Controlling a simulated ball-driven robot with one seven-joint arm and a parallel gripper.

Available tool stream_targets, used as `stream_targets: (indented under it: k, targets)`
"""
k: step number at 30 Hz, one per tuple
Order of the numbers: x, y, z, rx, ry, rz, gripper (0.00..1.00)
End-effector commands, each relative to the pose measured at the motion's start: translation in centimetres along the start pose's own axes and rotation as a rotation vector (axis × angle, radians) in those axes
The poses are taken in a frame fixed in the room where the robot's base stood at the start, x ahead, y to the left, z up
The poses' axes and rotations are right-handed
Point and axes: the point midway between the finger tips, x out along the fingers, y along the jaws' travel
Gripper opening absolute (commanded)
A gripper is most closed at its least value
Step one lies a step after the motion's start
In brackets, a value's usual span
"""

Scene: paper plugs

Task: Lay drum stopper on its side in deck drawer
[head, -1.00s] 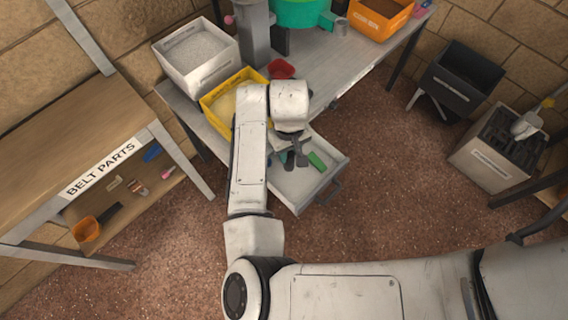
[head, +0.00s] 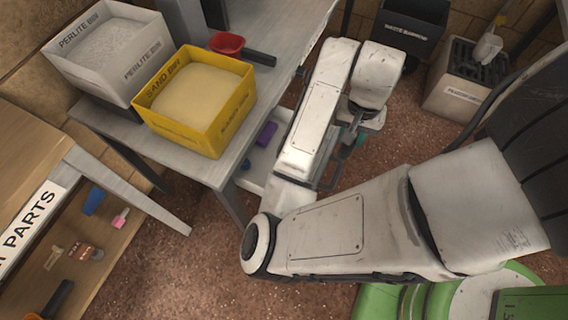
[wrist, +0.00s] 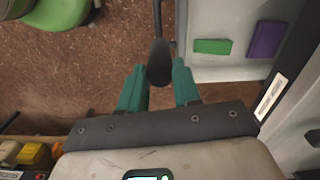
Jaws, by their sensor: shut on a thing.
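My gripper (wrist: 160,72) has teal fingers closed on a dark, rounded, tapering piece, which I take as the drum stopper (wrist: 160,62). In the wrist view it is just outside the front edge of the open deck drawer (wrist: 225,72), over the floor. A thin dark bar, the drawer handle (wrist: 157,15), runs along the drawer front, beyond the stopper. In the head view my gripper (head: 354,137) is right of the drawer (head: 252,182), and my arm hides much of the drawer.
A green block (wrist: 213,46) and a purple block (wrist: 265,40) lie in the drawer. Open floor lies in front.

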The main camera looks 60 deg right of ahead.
Motion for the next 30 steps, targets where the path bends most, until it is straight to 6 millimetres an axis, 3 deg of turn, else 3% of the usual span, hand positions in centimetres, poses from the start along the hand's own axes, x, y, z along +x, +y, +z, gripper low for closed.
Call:
stream_targets:
  k: [5,14,18,24,30]
  targets:
    - [1.3,-1.9,0.5,0.006,-0.002,-0.003,0.00]
    - [4.2,-8.4,1.9,0.004,-0.003,-0.002,0.00]
    - [6.7,-10.5,2.4,0.005,-0.003,-0.001,0.00]
    - [8.8,-12.3,2.7,0.008,-0.002,0.000,0.00]
    - [9.7,-13.1,2.9,0.008,-0.001,-0.001,0.00]
